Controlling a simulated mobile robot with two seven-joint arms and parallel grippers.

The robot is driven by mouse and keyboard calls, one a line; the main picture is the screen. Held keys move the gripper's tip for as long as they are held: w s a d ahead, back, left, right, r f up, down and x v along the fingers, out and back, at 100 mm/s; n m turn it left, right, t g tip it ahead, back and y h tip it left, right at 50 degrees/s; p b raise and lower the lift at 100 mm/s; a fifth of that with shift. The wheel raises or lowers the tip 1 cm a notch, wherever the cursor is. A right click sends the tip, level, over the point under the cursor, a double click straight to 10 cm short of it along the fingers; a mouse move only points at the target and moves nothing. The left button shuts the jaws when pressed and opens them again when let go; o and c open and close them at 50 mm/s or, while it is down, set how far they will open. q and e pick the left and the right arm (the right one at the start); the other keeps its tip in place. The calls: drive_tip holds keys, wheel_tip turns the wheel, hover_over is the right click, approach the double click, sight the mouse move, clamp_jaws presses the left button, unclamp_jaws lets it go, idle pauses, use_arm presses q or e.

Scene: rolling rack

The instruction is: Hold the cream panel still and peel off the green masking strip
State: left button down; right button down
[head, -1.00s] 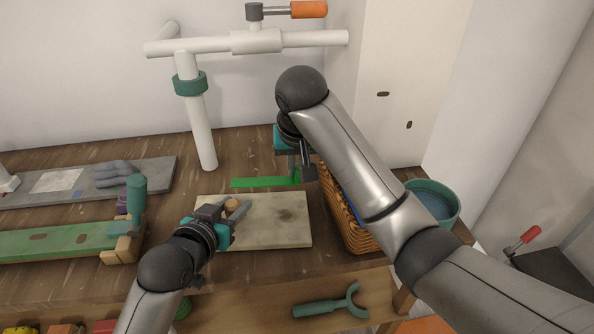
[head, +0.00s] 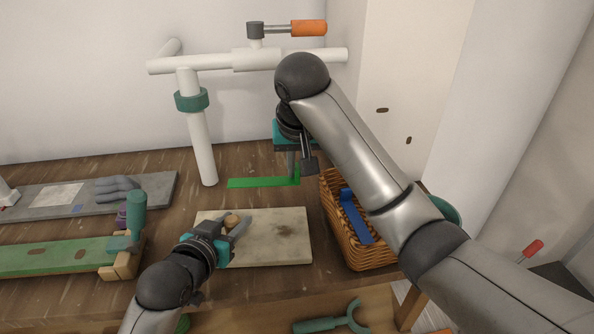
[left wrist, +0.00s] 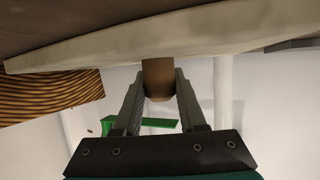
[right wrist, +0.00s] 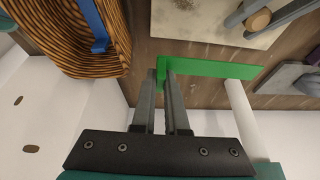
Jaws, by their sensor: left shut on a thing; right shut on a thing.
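The cream panel (head: 275,235) lies flat on the wooden bench; part of it also shows in the right wrist view (right wrist: 205,18). My left gripper (head: 235,226) is shut on a round brown knob (head: 231,220) at the panel's left side. The knob also shows between the fingers in the left wrist view (left wrist: 158,78). The green masking strip (head: 255,183) is clear of the panel, behind its far edge, with a gap between them. My right gripper (head: 296,172) is shut on the strip's right end. The strip's height above the bench is hard to tell.
A wicker basket (head: 337,205) with a blue item (head: 353,215) stands right of the panel. A white pipe stand (head: 203,140) rises behind. A green board (head: 55,252) and a grey board (head: 60,205) with a glove (head: 120,186) lie to the left.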

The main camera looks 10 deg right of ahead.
drive_tip(key=shift+r, duration=4.35)
use_arm(q)
drive_tip(key=shift+c, duration=2)
unclamp_jaws()
